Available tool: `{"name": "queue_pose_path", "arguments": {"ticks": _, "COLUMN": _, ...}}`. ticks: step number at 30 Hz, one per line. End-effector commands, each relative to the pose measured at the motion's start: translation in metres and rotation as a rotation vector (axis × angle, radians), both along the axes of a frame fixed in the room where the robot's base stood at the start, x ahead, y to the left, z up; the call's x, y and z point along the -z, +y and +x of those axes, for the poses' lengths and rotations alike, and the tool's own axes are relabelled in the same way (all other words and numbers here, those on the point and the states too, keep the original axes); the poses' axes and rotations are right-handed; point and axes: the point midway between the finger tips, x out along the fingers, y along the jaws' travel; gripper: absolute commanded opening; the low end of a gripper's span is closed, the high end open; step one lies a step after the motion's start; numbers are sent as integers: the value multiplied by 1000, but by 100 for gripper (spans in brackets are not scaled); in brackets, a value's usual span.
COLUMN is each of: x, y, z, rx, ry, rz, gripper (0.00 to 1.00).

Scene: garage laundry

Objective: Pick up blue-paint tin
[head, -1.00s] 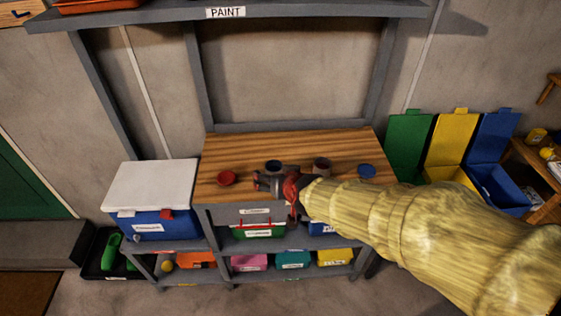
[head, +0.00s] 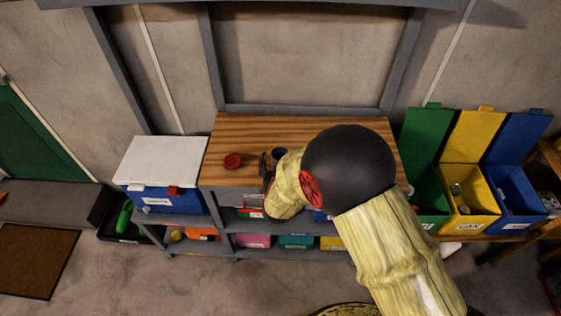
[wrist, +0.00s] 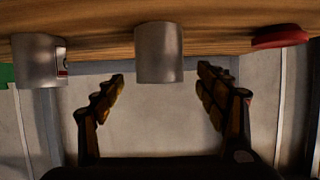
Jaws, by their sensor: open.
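A metal tin with blue in its top (head: 279,153) stands on the wooden bench top (head: 240,127), partly behind my arm. In the wrist view, which looks upside down, a plain grey tin (wrist: 159,50) hangs in the middle, lined up between my finger tips; it appears to be the same tin. My gripper (head: 265,164) is at the front of the bench, just left of the tin in the head view. In the wrist view my gripper (wrist: 160,76) is open, with a finger on each side and nothing held. Whether the fingers reach around the tin is unclear.
A red lid or dish (head: 233,161) lies on the bench to the left and shows in the wrist view (wrist: 280,36). A second grey tin (wrist: 39,60) with a label stands on the other side. A white-lidded blue cooler (head: 160,198) flanks the bench; bins (head: 470,190) stand right.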

Motion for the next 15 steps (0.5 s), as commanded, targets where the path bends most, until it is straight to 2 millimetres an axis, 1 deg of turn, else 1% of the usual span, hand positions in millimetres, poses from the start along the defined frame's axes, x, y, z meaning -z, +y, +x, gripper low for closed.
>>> {"name": "queue_pose_path", "arguments": {"ticks": 1, "x": 5, "y": -1, "z": 8, "rx": 2, "ry": -1, "rz": 0, "gripper": 73}}
{"name": "queue_pose_path", "arguments": {"ticks": 3, "x": 10, "y": -2, "z": 17, "rx": 2, "ry": -1, "rz": -1, "gripper": 73}}
{"name": "queue_pose_path", "arguments": {"ticks": 7, "x": 15, "y": -1, "z": 31, "rx": 1, "ry": 0, "rz": 0, "gripper": 73}}
{"name": "queue_pose_path", "arguments": {"ticks": 10, "x": 16, "y": -2, "z": 36, "rx": 1, "ry": 0, "rz": 0, "gripper": 73}}
{"name": "queue_pose_path", "arguments": {"ticks": 15, "x": 15, "y": -1, "z": 36, "rx": 0, "ry": -1, "rz": 0, "gripper": 73}}
